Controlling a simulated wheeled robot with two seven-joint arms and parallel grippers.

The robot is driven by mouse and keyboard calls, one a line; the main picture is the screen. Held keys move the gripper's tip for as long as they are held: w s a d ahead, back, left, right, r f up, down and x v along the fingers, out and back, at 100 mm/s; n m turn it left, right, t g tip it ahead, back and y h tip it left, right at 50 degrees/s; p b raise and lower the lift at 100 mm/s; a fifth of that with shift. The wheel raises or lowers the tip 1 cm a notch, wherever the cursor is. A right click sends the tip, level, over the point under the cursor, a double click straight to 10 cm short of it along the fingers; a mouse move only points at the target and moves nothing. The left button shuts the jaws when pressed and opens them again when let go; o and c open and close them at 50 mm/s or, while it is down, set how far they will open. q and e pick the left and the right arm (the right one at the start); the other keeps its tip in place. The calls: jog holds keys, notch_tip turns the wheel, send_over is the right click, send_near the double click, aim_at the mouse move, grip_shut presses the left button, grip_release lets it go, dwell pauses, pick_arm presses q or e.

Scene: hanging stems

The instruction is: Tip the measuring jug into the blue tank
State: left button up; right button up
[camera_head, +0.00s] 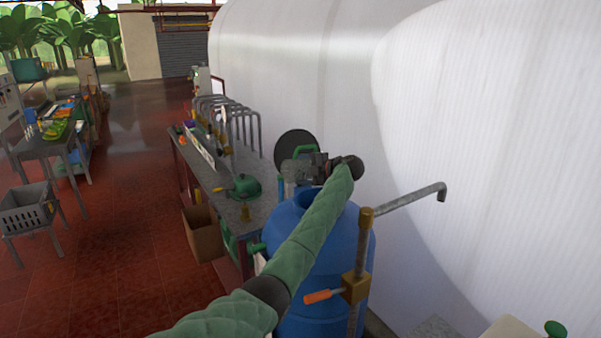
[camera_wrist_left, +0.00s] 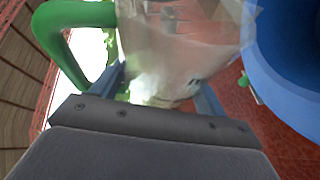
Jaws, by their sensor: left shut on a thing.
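The measuring jug (camera_head: 296,172) is clear with a green handle (camera_head: 304,151). My left gripper (camera_head: 312,170) is shut on the jug, and the green-sleeved arm partly hides the scene below. In the left wrist view the jug (camera_wrist_left: 180,45) sits between the two fingers (camera_wrist_left: 160,95), its handle to the left. The blue tank (camera_head: 345,240) stands below the gripper, and its rim shows at the right in the left wrist view (camera_wrist_left: 290,85). In the head view the jug is near the tank's far left rim. Its exact tilt and contents are unclear. My right gripper is out of view.
A metal pipe with a brass fitting and orange handle (camera_head: 318,296) rises in front of the tank. A large white tank (camera_head: 480,120) fills the right. The red floor (camera_head: 110,250) at left is mostly open.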

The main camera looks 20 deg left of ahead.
pick_arm(q)
jog(key=shift+a, duration=0.1)
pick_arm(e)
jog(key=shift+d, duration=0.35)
